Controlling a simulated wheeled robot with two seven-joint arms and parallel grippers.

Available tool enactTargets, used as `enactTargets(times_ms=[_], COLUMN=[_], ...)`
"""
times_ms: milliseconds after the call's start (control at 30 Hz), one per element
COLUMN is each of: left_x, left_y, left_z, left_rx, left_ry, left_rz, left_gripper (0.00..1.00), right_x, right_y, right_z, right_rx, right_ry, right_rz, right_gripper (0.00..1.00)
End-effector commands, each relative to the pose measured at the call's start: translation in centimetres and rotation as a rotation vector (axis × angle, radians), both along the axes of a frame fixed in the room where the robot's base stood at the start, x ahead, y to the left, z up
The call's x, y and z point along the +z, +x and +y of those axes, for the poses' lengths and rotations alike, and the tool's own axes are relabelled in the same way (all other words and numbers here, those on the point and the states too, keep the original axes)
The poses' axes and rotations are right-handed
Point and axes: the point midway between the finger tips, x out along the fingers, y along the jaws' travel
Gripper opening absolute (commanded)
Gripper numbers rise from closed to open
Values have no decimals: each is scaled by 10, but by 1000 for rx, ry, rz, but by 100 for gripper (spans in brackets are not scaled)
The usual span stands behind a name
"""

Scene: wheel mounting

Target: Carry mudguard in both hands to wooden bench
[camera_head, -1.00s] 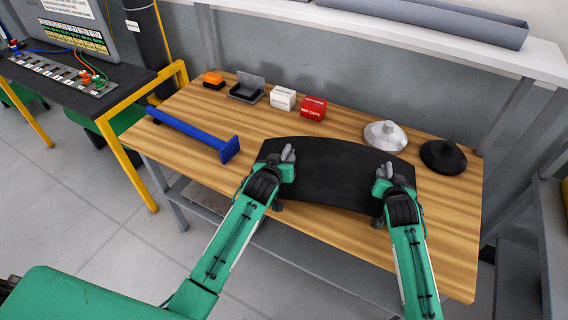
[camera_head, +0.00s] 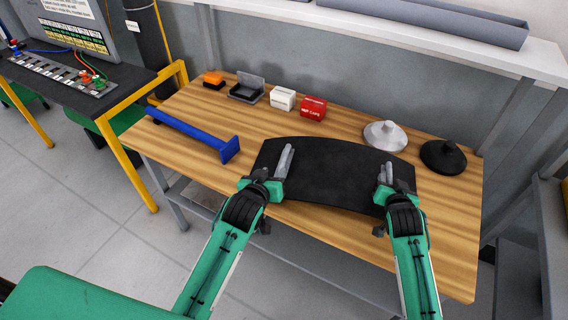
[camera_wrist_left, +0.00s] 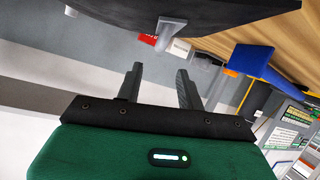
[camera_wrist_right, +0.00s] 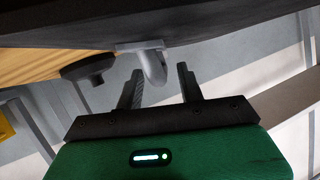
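The black curved mudguard (camera_head: 335,175) lies across the right half of the wooden bench (camera_head: 447,230), at its front; whether it rests fully on the top is hard to tell. Grey brackets stick out at its left end (camera_head: 285,160) and right end (camera_head: 389,173). My left gripper (camera_wrist_left: 160,68) is open and empty, with the left bracket (camera_wrist_left: 172,32) beyond its fingertips. My right gripper (camera_wrist_right: 160,69) is open, with the hooked right bracket (camera_wrist_right: 152,66) at the gap between its fingertips, apparently not clamped.
A blue T-shaped bar (camera_head: 190,132) lies left of the mudguard. A silver cone (camera_head: 385,136) and a black cone (camera_head: 443,157) stand behind its right end. Small boxes (camera_head: 312,108) line the back. A grey shelf overhangs the bench.

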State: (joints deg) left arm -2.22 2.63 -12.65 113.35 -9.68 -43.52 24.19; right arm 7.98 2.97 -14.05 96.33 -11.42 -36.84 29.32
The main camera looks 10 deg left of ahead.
Motion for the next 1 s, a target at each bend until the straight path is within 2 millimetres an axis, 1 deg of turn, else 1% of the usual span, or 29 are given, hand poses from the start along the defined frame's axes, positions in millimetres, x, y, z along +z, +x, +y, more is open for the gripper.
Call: enactTargets(times_ms=[33,200,300,433,633,1000], left_x=[0,0,0,0,0,0], left_y=[0,0,0,0,0,0], left_z=[0,0,0,0,0,0], left_rx=[0,0,0,0,0,0], left_ry=[0,0,0,0,0,0], left_rz=[0,0,0,0,0,0], left_gripper=[38,38,38,38,38,38], right_x=[3,16,22,28,32,32], right_y=[-10,-41,-56,-71,-80,-80], right_z=[-1,-3,-4,-6,-6,-6], right_rx=[1,0,0,-1,0,0], right_ry=[1,1,1,0,0,0], right_rz=[0,0,0,1,0,0], right_gripper=[38,38,38,38,38,38])
